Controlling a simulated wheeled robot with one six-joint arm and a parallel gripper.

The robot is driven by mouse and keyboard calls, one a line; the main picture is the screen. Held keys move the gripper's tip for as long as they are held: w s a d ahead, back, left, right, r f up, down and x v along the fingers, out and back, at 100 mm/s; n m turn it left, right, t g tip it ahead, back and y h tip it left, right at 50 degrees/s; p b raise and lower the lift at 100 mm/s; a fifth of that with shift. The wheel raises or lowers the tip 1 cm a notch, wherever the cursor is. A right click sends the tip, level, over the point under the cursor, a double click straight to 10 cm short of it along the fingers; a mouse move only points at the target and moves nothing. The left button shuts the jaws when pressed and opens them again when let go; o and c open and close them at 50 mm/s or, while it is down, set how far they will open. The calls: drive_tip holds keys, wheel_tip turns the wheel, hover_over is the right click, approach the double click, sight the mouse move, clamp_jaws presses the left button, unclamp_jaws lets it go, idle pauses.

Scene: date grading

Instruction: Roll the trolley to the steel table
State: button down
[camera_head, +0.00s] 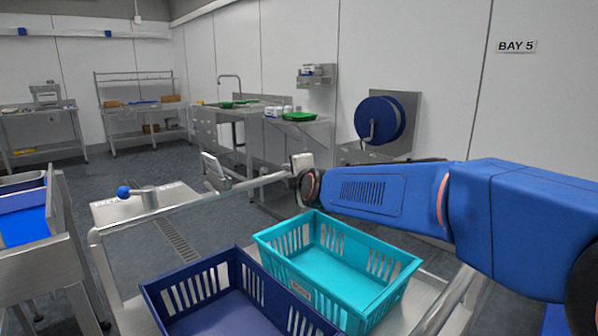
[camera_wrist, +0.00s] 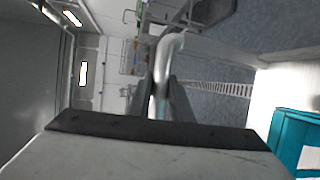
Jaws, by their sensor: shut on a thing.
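The trolley (camera_head: 428,302) is a pale steel cart right in front of me, with a tubular push rail (camera_head: 200,207) along its far side. A teal slotted crate (camera_head: 375,288) and a navy slotted crate (camera_head: 190,294) stand on it; both look empty. My gripper (camera_head: 300,180) is shut on the rail near its right end. In the wrist view the bent rail (camera_wrist: 162,75) passes between the fingers of my gripper (camera_wrist: 160,100). Steel tables stand at the back: one with a tap (camera_head: 245,112) and one with a rack (camera_head: 140,106). I cannot tell which one is meant.
A steel machine with a blue chute (camera_head: 27,226) stands close on the left. A low steel unit with a blue-knobbed lever (camera_head: 140,203) is just beyond the rail. A blue hose reel (camera_head: 381,120) hangs on the right wall. Open floor (camera_head: 120,170) with a drain lies ahead.

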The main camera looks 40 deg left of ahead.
sight(258, 184)
drive_tip(key=s, duration=0.7)
drive_tip(key=s+a, duration=0.1)
drive_tip(key=s, duration=0.3)
drive_tip(key=shift+s+f, duration=0.2)
drive_tip(key=shift+s, duration=0.1)
drive_tip(key=c, duration=1.6)
unclamp_jaws()
drive_tip(key=shift+s, duration=0.1)
drive_tip(key=shift+r, duration=0.1)
drive_tip(key=shift+d, duration=0.1)
drive_tip(key=shift+s+d+r, duration=0.15)
drive_tip(key=shift+d+r, duration=0.05)
drive_tip(key=shift+d, duration=0.25)
drive_tip(key=v, duration=1.6)
drive_tip(key=shift+s+d, duration=0.15)
drive_tip(key=shift+s, duration=0.05)
